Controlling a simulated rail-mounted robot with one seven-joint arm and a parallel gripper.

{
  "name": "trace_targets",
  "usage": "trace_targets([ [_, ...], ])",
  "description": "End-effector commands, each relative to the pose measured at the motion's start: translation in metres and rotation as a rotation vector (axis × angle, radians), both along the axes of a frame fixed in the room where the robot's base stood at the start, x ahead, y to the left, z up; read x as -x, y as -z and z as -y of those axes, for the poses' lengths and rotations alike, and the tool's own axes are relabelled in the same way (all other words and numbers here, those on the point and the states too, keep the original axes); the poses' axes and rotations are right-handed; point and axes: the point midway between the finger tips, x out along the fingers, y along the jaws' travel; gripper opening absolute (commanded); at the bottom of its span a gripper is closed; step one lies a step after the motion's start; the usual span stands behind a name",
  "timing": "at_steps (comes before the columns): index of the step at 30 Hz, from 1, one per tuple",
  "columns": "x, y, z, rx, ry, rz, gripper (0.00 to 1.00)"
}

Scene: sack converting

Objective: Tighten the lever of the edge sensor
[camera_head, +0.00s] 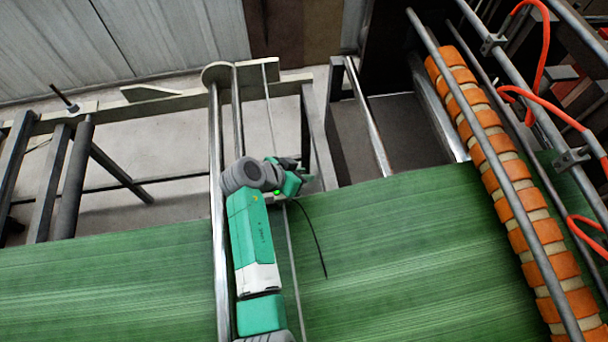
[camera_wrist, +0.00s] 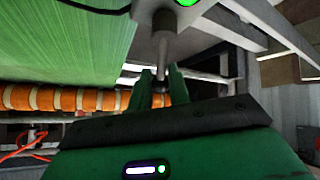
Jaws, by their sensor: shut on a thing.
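In the wrist view, the edge sensor (camera_wrist: 205,22) shows as a pale grey body at the top, with a lit green spot at the upper edge. The lever (camera_wrist: 162,52) is a grey metal stem running from a round boss on the sensor. My gripper (camera_wrist: 161,76) is shut on the lever, its two green fingers on either side of the stem. The lever's far end is hidden between the fingers. In the head view my gripper (camera_head: 291,181) is small at the end of my arm, and its fingers and the lever cannot be made out.
Green sack web (camera_head: 420,240) runs beneath my arm. Upright metal rods (camera_head: 217,200) stand close to its left. A thin black cable (camera_head: 318,245) hangs over the web. An orange-and-cream banded roller (camera_head: 510,190) and orange hoses (camera_head: 545,45) are at the right.

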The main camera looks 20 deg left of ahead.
Motion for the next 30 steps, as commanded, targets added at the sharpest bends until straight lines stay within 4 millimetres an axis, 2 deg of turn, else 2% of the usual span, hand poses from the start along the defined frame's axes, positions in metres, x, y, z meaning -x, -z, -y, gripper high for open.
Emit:
trace_targets([
  [15,-0.008,-0.003,-0.022,-0.001,-0.487,0.000,0.00],
  [30,-0.006,-0.002,-0.044,-0.004,-0.922,0.001,0.00],
])
